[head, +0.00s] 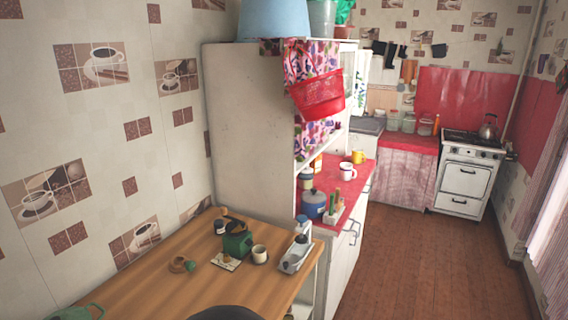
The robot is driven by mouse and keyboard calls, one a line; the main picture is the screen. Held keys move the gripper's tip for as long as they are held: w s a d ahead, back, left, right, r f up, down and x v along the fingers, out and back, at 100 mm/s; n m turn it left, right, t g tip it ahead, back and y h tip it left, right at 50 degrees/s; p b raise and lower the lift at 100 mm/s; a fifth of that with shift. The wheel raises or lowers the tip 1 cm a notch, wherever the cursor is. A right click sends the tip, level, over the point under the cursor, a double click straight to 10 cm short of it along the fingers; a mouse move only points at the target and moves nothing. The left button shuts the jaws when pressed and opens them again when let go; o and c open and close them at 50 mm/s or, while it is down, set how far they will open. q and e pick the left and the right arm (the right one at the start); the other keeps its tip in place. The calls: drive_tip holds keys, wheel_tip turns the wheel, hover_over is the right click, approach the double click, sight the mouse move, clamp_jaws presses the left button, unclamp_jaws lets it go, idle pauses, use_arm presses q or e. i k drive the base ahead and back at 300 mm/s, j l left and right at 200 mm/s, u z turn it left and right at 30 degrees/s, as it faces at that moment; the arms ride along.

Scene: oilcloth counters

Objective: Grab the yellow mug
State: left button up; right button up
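The yellow mug (357,156) is small in the head view. It stands on the red counter top (338,182) of the white cabinet, toward its far end. A white mug (347,171) with a dark marking stands just in front of it, close by. The yellow mug looks upright, and its body is mostly visible. Neither of my grippers shows in the head view.
A wooden table (150,284) in front holds a green grinder-like object (237,242), a cream cup (259,253) and a grey tray (297,256). A blue pot (314,204) stands on the counter. The brown floor (420,265) right of the cabinet is clear toward the stove (467,180).

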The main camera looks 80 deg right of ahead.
sight(357, 154)
drive_tip(key=z, duration=3.25)
drive_tip(key=i+l+z, duration=0.15)
drive_tip(key=i+l, duration=0.5)
drive_tip(key=i+l+z, duration=0.1)
drive_tip(key=i+l, duration=0.2)
drive_tip(key=i, duration=0.6)
drive_tip(key=i+l+z, duration=0.15)
drive_tip(key=i, duration=0.7)
drive_tip(key=i+l+z, duration=0.1)
drive_tip(key=i, duration=0.8)
drive_tip(key=i+l+u, duration=0.1)
drive_tip(key=i+u, duration=0.25)
drive_tip(key=i, duration=0.15)
drive_tip(key=i+l+u, duration=0.2)
drive_tip(key=i+u, duration=0.15)
drive_tip(key=i, duration=0.15)
drive_tip(key=i+l+u, duration=0.3)
drive_tip(key=i+l, duration=0.05)
drive_tip(key=i, duration=0.1)
